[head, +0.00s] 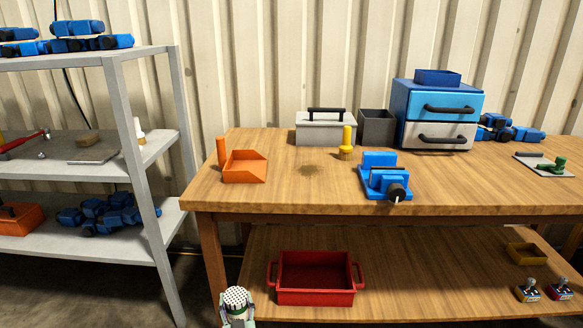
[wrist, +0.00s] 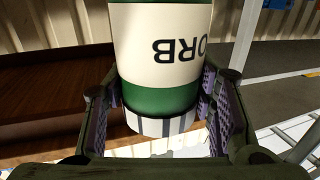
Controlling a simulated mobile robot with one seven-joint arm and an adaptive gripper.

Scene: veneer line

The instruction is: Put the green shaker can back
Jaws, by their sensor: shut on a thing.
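The green shaker can (wrist: 160,45) fills the upper middle of the wrist view. It is green with a cream label whose dark letters "ORB" appear upside down, and it has a white cap with dark stripes. My gripper (wrist: 158,105) is shut on it, with a padded finger on each side near the capped end. In the head view the can's white perforated top (head: 236,295) shows at the bottom edge, between the fingers of my gripper (head: 237,312), in front of the bench and left of the red tray. Most of its body is hidden there.
The wooden bench (head: 330,203) holds an orange dustpan (head: 244,168), grey toolbox (head: 325,130), blue vise (head: 383,180) and drawer unit (head: 437,105). A grey rack (head: 115,155) stands left.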

